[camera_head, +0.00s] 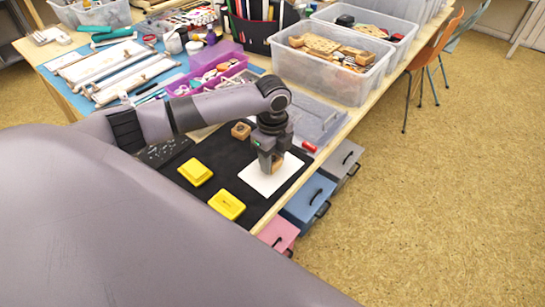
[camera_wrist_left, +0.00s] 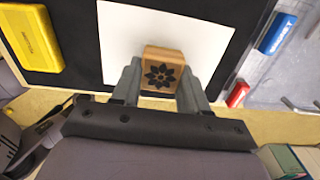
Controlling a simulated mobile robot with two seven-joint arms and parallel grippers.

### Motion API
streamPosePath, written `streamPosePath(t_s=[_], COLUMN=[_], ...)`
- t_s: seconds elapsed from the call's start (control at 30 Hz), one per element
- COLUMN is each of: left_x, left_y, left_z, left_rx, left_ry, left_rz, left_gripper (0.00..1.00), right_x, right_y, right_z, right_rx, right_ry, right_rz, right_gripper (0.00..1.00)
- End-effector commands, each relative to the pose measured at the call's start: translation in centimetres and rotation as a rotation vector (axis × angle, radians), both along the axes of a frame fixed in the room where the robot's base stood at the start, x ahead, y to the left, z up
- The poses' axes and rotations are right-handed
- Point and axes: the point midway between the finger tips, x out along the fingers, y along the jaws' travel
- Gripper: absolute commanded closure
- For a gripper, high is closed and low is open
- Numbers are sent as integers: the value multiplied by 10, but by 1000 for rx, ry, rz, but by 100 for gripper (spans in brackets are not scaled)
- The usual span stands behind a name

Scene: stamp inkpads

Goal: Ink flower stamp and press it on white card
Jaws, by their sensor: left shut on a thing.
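My left gripper (camera_head: 270,163) points down over the white card (camera_head: 262,184) and is shut on the wooden flower stamp (camera_wrist_left: 162,71). In the left wrist view the stamp sits between the fingers, its face with a black flower turned to the camera, and the card (camera_wrist_left: 120,40) lies behind it. I cannot tell whether the stamp's underside touches the card. Two yellow inkpad pieces (camera_head: 195,172) and (camera_head: 227,205) lie left of the card on the black mat (camera_head: 215,152). My right gripper is out of view.
Another wooden block (camera_head: 240,131) sits on the mat behind the gripper. A red item (camera_head: 309,147) lies to the right. A purple tray (camera_head: 215,76), a clear bin of wooden pieces (camera_head: 330,85) and a pen holder (camera_head: 262,30) crowd the back. Drawers (camera_head: 308,197) line the table's right edge.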

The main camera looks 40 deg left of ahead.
Motion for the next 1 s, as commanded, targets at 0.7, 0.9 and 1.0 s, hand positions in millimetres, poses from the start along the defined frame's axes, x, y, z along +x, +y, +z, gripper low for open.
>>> streamPosePath(t_s=[0.7,0.9,1.0], left_x=[0,0,0], left_y=[0,0,0], left_z=[-5,-7,-8], left_rx=[0,-1,-1], left_ry=[0,0,0], left_rz=[0,0,0], left_gripper=[78,78,78], right_x=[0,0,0], right_y=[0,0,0], right_z=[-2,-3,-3], right_rx=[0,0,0], right_ry=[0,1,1], right_rz=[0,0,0], right_gripper=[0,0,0])
